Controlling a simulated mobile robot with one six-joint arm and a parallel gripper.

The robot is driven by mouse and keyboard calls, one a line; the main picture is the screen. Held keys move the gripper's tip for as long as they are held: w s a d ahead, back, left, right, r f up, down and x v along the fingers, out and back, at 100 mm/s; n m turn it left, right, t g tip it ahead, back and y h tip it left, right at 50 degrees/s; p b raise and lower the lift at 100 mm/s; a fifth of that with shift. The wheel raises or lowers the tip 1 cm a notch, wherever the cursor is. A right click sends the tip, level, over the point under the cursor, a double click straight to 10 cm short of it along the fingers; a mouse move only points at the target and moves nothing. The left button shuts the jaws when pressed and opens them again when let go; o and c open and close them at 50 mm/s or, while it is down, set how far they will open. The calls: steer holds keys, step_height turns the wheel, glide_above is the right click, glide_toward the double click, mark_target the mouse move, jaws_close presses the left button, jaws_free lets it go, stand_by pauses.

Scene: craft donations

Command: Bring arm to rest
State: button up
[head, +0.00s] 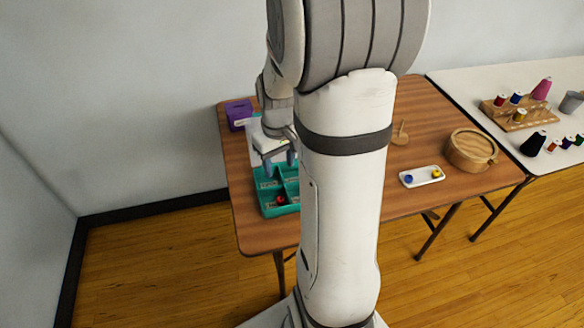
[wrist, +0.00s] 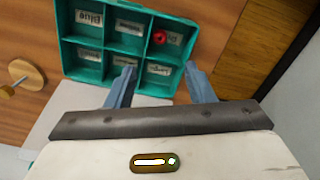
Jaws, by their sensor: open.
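My gripper (head: 279,163) hangs over the teal sorting tray (head: 266,212) on the brown table. In the wrist view, the two blue-grey fingers of my gripper (wrist: 160,70) are spread apart with nothing between them. The teal tray (wrist: 67,42) has several labelled compartments; one label reads "Blue", and the others are hard to read. A small red item (wrist: 159,37) lies in a corner compartment, beyond the fingertips and apart from them. It also shows in the head view (head: 281,200). My arm hides part of the tray and table in the head view.
A purple box (head: 238,111) stands at the table's back left. A white dish (head: 422,177) holds a blue and a yellow item. A round wooden box (head: 470,150) and a wooden mushroom-shaped piece (head: 401,135) are on the right. A white table (head: 455,82) with spools adjoins.

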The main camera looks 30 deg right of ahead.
steer(key=shift+r, duration=1.3)
steer(key=s+a+r+t, duration=0.2)
steer(key=s+a+r, duration=0.6)
steer(key=s+a, duration=0.3)
steer(key=shift+s+a+m+t+p, duration=0.3)
steer(key=shift+s+a+p, duration=0.1)
steer(key=shift+s, duration=0.2)
